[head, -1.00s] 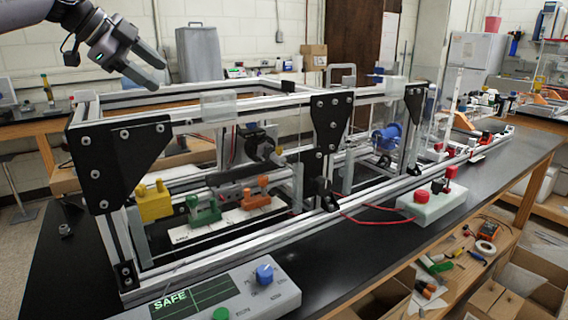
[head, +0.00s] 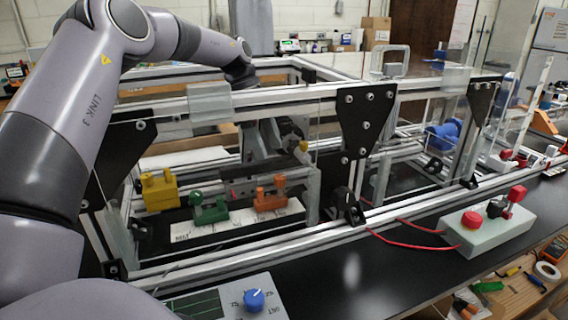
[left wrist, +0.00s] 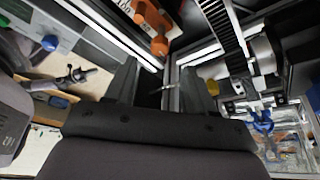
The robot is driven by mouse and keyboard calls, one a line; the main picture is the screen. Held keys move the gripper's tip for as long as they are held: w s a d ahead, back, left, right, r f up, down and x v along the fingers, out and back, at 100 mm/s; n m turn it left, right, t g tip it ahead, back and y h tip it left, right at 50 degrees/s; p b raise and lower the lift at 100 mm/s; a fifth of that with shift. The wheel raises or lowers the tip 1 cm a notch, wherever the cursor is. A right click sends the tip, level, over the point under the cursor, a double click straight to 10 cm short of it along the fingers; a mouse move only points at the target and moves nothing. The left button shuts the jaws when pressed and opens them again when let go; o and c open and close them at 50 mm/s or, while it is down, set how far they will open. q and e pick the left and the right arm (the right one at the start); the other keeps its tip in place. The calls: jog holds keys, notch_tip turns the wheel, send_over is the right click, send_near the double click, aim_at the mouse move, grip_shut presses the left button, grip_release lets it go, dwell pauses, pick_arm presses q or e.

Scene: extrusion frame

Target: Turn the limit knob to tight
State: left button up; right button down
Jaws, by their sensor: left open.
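A blue knob (head: 255,299) with a white pointer line sits on the grey control panel (head: 277,312) at the bottom of the head view. Small marks surround it, too small to read, so I cannot tell its setting or whether it is the limit knob. A blue knob on a pale panel also shows in the left wrist view (left wrist: 50,43). My left arm reaches over the frame's top rail. My left gripper (left wrist: 160,85) is open in the left wrist view, well away from the blue knob. My right gripper is out of view.
The aluminium extrusion frame (head: 230,262) surrounds yellow (head: 160,190), green (head: 209,208) and orange (head: 270,195) clamps. A pale box (head: 487,232) with red buttons stands outside it at right, with red cables. The black bench front is clear between panel and box.

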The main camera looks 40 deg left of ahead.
pick_arm(q)
jog(key=shift+p+x, duration=0.5)
jog(key=shift+x, duration=3)
grip_shut()
